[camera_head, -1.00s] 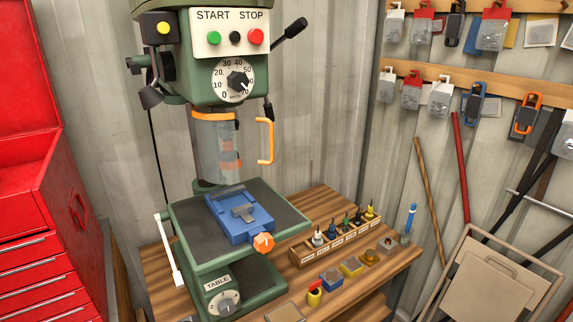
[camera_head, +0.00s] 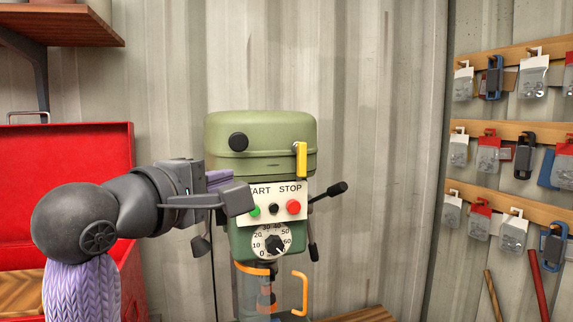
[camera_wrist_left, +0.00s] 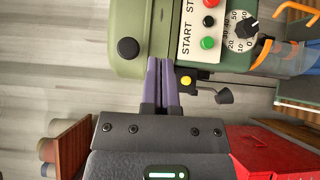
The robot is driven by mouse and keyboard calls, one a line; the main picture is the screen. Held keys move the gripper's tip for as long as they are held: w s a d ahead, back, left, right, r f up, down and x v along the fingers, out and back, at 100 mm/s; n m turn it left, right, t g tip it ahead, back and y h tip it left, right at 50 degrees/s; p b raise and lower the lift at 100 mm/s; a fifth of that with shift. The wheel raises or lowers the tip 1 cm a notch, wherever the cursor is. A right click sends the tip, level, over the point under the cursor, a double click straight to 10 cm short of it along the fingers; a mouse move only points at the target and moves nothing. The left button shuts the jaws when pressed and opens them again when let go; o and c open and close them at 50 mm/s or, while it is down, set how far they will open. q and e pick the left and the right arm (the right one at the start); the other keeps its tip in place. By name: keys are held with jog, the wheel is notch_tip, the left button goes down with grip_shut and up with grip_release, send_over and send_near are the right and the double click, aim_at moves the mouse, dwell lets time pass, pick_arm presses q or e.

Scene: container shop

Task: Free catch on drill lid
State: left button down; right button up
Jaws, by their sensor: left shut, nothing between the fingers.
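The green drill head has a rounded lid (camera_head: 262,131) on top, which sits closed. A yellow catch (camera_head: 302,160) stands upright at the lid's front right edge, across the seam. A black round knob (camera_head: 238,142) is on the lid's front. My left gripper (camera_head: 236,180) is in front of the drill head's left side, just below the lid seam and left of the catch. In the left wrist view its purple fingers (camera_wrist_left: 165,82) are together and empty, beside the lid (camera_wrist_left: 129,20). The catch is not visible in the wrist view. My right gripper is not in view.
Below the lid is the panel (camera_head: 280,202) with the start and stop buttons, and a speed dial (camera_head: 274,244). A black-knobbed lever (camera_head: 337,188) sticks out at the right. A red tool chest (camera_head: 70,165) stands open at left. Packets hang on the right wall.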

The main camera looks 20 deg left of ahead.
pick_arm(q)
jog(key=shift+w, duration=0.1)
jog(key=p, duration=0.4)
send_near(285, 168)
jog(key=w, duration=0.1)
jog(key=w+r, duration=0.1)
jog(key=w, duration=0.1)
jog(key=shift+w+a, duration=0.1)
jog(key=shift+w, duration=0.1)
jog(key=w+d+p, duration=0.1)
jog(key=w+d, duration=0.1)
jog(key=shift+w+d, duration=0.25)
jog(key=shift+d, duration=0.1)
jog(key=shift+w+d+f, duration=0.15)
jog(key=shift+w+d, duration=0.05)
jog(key=shift+d, duration=0.2)
jog(key=shift+a, duration=0.1)
